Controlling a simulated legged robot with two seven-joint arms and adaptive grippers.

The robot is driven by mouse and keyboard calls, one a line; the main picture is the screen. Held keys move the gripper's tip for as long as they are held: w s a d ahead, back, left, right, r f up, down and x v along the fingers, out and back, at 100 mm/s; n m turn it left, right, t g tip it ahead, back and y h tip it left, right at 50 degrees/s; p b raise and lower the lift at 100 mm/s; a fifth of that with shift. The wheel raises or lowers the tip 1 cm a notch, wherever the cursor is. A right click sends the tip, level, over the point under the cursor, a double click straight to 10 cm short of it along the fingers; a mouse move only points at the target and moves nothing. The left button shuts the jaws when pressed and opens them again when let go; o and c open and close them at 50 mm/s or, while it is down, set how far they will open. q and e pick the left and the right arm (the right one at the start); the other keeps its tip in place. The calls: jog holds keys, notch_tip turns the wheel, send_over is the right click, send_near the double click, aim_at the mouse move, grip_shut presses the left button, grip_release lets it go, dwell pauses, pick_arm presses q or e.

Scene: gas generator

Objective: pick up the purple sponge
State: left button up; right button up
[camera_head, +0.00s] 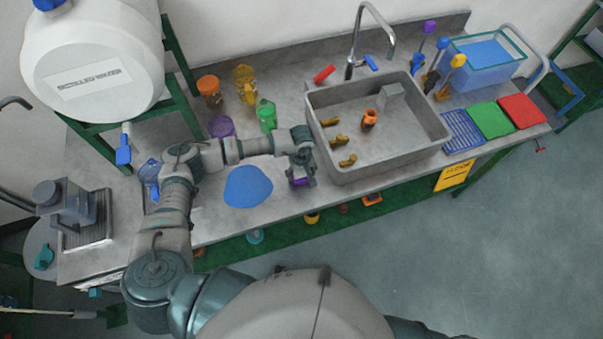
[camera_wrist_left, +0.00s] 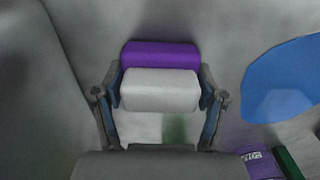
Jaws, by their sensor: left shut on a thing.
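The purple sponge (camera_wrist_left: 160,54) has a purple layer and a white layer and sits between the two fingers of my left gripper (camera_wrist_left: 161,88) in the left wrist view. The fingers are shut on its two ends. In the head view my left gripper (camera_head: 301,172) points down at the counter just left of the sink, and a bit of the purple sponge (camera_head: 300,182) shows under it. I cannot tell whether the sponge still touches the counter. My right gripper is not in view.
The grey sink (camera_head: 400,165) stands close to the right of my left gripper. A flat blue piece (camera_head: 248,187) lies on the counter to the left. A purple item (camera_head: 221,126), a green bottle (camera_head: 266,114) and an orange item (camera_head: 210,92) stand behind my arm.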

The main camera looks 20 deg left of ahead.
aim_at(302, 172)
pick_arm(q)
jog(key=shift+r, duration=0.4)
jog(key=shift+s+d+r+b, duration=0.15)
jog(key=shift+s+r, duration=0.05)
jog(key=shift+r, duration=0.45)
jog(key=shift+s+d+r+b, duration=0.1)
jog(key=shift+s+r+b, duration=0.1)
jog(key=shift+r, duration=0.4)
jog(key=s+d+r+b, duration=0.1)
jog(key=s+d, duration=0.6)
jog(key=s, duration=0.6)
jog(key=shift+d+r+b, duration=0.25)
jog(key=shift+d+b, duration=0.05)
jog(key=shift+d, duration=0.1)
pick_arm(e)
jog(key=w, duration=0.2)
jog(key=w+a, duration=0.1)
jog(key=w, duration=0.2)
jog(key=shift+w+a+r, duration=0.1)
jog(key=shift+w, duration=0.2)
